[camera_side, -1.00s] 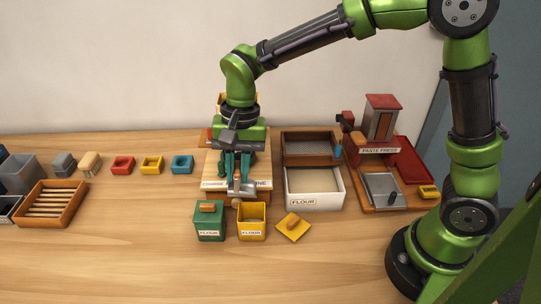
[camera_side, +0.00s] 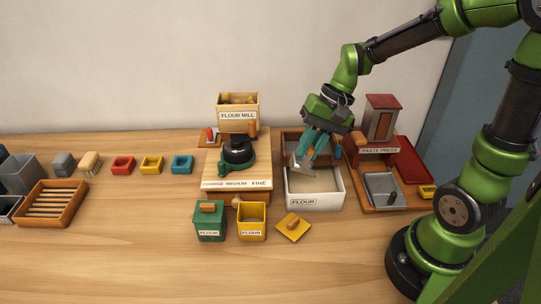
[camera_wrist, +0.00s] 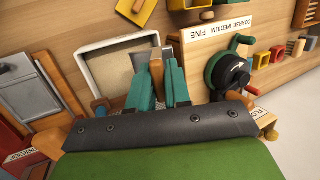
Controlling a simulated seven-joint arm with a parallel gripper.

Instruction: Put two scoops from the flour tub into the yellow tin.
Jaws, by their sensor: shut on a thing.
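My gripper (camera_side: 318,143) is shut on a scoop, whose metal head (camera_side: 302,166) hangs tilted at the back left of the white flour tub (camera_side: 328,202). I cannot tell whether the head holds flour or touches the tub. In the wrist view, the scoop's wooden handle (camera_wrist: 157,70) shows between the fingers, and the flour tub (camera_wrist: 84,50) lies beyond with a pale fill. The yellow tin (camera_side: 252,233) stands open in front of the mill, left of the tub. Its lid (camera_side: 294,228) lies on the table to its right. How full the tin is cannot be told.
A lidded green tin (camera_side: 209,224) stands just left of the yellow tin. The flour mill (camera_side: 237,165) is behind them. A brown tray (camera_side: 291,140) sits behind the tub, and the paste press (camera_side: 382,150) is at right. The front table is clear.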

